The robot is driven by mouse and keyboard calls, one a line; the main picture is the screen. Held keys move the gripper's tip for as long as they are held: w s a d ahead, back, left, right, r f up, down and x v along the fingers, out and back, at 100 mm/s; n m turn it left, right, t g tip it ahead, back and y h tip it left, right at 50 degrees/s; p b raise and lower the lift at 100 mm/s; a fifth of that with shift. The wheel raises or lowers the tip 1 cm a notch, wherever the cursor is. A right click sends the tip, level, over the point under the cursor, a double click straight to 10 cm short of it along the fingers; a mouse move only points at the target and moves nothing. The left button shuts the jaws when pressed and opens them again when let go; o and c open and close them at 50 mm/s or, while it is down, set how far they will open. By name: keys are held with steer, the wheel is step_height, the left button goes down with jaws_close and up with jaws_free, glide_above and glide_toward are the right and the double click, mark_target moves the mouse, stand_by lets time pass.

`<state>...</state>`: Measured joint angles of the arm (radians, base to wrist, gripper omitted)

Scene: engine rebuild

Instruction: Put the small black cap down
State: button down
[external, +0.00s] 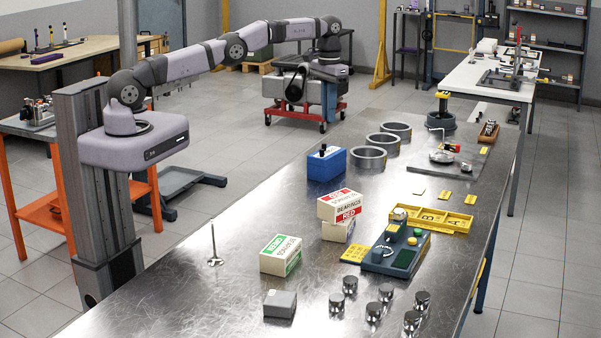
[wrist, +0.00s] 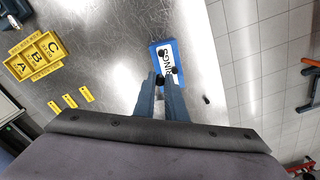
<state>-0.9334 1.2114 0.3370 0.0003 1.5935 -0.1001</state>
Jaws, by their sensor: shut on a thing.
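My gripper (wrist: 160,78) is in the wrist view, its two blue-grey fingers close together. The small black cap (wrist: 159,83) shows as a dark piece between the fingertips, mostly covered by them. Just beyond the tips is a blue box (wrist: 155,49) with a white lettered label and small black parts on it. In the external view this blue box (external: 326,166) stands on the bench with a black piece on top. I cannot tell the cap's height above the bench.
Another small dark piece (wrist: 207,99) lies right of the box, near the bench edge. Yellow lettered tray (wrist: 36,56) and yellow tags (wrist: 84,94) lie left. Metal rings (external: 368,157) stand beside the box. Bearing boxes (external: 340,205) stand nearer the external camera. Bare steel separates box and tray.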

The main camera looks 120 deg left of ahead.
steer(key=shift+a+f, duration=0.1)
step_height(320, 180, down, 3)
steer(key=shift+r+b, duration=0.1)
steer(key=shift+b, duration=0.8)
steer(key=p, duration=0.3)
glide_above(328, 155)
steer(key=shift+s+f, duration=0.1)
steer(key=shift+f, duration=3.4)
steer(key=shift+f, duration=0.25)
steer(key=c, duration=2.1)
jaws_free()
steer(key=shift+r, duration=0.1)
